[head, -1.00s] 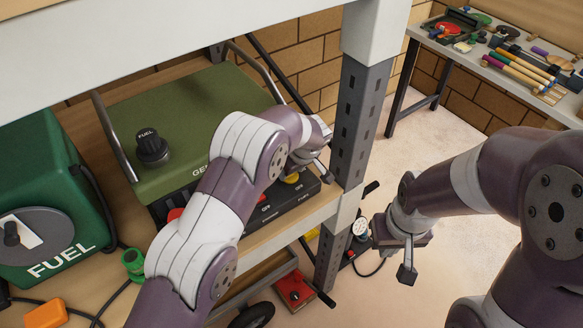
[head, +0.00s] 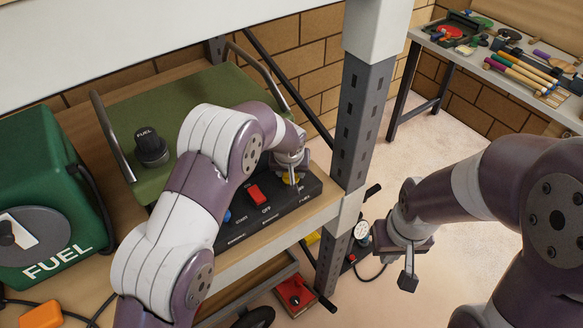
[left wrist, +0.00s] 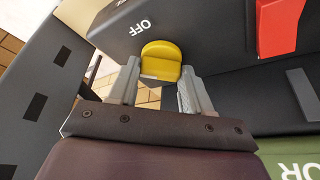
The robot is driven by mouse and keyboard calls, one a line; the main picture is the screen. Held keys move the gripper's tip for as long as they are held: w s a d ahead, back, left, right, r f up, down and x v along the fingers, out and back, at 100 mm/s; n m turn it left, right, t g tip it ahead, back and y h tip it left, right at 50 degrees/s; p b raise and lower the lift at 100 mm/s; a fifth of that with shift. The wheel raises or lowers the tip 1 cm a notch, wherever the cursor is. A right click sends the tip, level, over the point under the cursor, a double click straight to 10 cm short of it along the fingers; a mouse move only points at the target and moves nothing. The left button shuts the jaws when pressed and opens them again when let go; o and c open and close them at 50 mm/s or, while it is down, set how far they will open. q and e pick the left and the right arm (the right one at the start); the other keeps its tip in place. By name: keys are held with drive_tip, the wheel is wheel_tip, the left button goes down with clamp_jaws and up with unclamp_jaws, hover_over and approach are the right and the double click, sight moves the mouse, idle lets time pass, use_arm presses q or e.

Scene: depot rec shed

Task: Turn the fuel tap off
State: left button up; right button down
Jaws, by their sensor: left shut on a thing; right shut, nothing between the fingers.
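The fuel tap is a yellow knob (head: 292,179) at the right end of the generator's black control panel (head: 270,215). In the left wrist view the tap (left wrist: 161,60) sits between my two fingers, with the word OFF upside down just above it. My left gripper (left wrist: 160,88) is shut on the tap. In the head view my left gripper (head: 291,172) partly covers the tap, so its exact turn is hard to read. My right gripper (head: 408,280) is shut and empty, out in front of the shelf.
A red switch (head: 254,195) and a blue button (head: 227,216) are left of the tap. A grey shelf post (head: 353,130) stands close to the right. A green fuel can (head: 40,190) and a black fuel cap (head: 151,148) are at the left.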

use_arm(q)
drive_tip(key=shift+w+r+m+h+p, duration=0.15)
drive_tip(key=shift+r+m+h+p, duration=0.25)
drive_tip(key=shift+m, duration=0.5)
drive_tip(key=shift+a+f+m, duration=0.1)
drive_tip(key=shift+f+m, duration=0.1)
drive_tip(key=shift+m, duration=0.3)
drive_tip(key=shift+w+f+m+h+b, duration=0.15)
drive_tip(key=shift+m+h+b, duration=0.15)
drive_tip(key=shift+m, duration=0.2)
drive_tip(key=m+b, duration=0.2)
drive_tip(key=b, duration=0.1)
drive_tip(key=m+g+h+b, duration=0.1)
drive_tip(key=m+b, duration=0.1)
drive_tip(key=b, duration=0.1)
drive_tip(key=shift+a+f, duration=0.1)
drive_tip(key=shift+f, duration=0.1)
drive_tip(key=shift+r+m+g+h+b, duration=0.2)
drive_tip(key=shift+m+b, duration=0.35)
drive_tip(key=shift+b, duration=0.1)
drive_tip(key=shift+r+m+g+h+b, duration=0.15)
drive_tip(key=shift+m+g+h+b, duration=0.05)
drive_tip(key=shift+m+b, duration=0.4)
use_arm(e)
wheel_tip(320, 180, down, 8)
drive_tip(key=shift+r, duration=0.1)
use_arm(q)
drive_tip(key=o, duration=1.1)
drive_tip(key=shift+c, duration=0.2)
drive_tip(key=shift+f, duration=0.1)
